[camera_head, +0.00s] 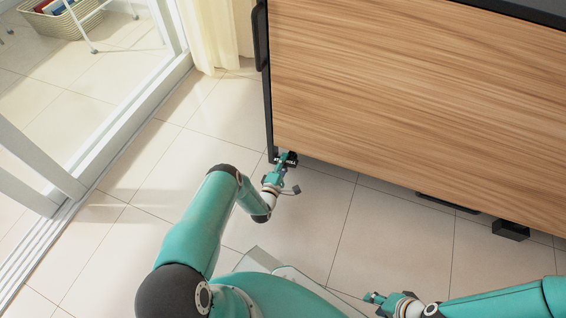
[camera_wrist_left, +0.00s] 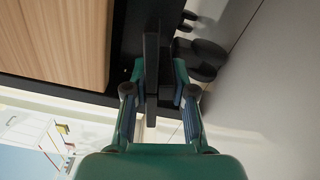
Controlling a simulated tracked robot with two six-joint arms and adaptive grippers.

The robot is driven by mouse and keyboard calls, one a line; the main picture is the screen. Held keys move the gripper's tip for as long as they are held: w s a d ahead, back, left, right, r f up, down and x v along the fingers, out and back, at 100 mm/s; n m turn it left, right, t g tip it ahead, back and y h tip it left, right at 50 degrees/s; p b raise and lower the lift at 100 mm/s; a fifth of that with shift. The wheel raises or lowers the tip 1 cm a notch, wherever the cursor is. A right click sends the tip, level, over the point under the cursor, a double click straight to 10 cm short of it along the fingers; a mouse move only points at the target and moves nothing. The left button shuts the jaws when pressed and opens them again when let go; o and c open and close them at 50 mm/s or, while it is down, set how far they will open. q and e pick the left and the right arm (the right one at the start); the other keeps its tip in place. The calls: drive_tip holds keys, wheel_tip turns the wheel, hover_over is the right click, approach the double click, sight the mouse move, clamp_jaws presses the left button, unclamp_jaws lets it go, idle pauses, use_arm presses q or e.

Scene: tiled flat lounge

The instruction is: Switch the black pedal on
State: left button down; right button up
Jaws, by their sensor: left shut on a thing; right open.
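A black part, which looks like the pedal (camera_head: 291,155), shows at the lower left corner of a wood-fronted cabinet, close to the floor. My left gripper (camera_head: 283,162) reaches it and partly covers it. In the left wrist view the left gripper (camera_wrist_left: 159,92) has a finger on each side of a narrow black bar, the pedal (camera_wrist_left: 152,60), and is shut on it. Whether the pedal is tilted or pressed cannot be told. My right gripper (camera_head: 373,298) is open and empty above the floor at the bottom, away from the cabinet.
The wooden cabinet (camera_head: 420,100) fills the upper right, with a black foot (camera_head: 510,230) under its edge. A glass door frame (camera_head: 110,160) and a pale curtain (camera_head: 209,35) stand at the left. A basket (camera_head: 62,20) is beyond the glass. The tiled floor (camera_head: 385,240) is clear.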

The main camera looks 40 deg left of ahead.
use_arm(q)
drive_tip(key=shift+f, duration=0.1)
drive_tip(key=c, duration=1)
unclamp_jaws()
drive_tip(key=shift+o, duration=0.2)
drive_tip(key=shift+s, duration=0.1)
drive_tip(key=v, duration=0.7)
drive_tip(key=shift+s+d, duration=0.1)
drive_tip(key=shift+s, duration=0.1)
drive_tip(key=shift+w, duration=0.1)
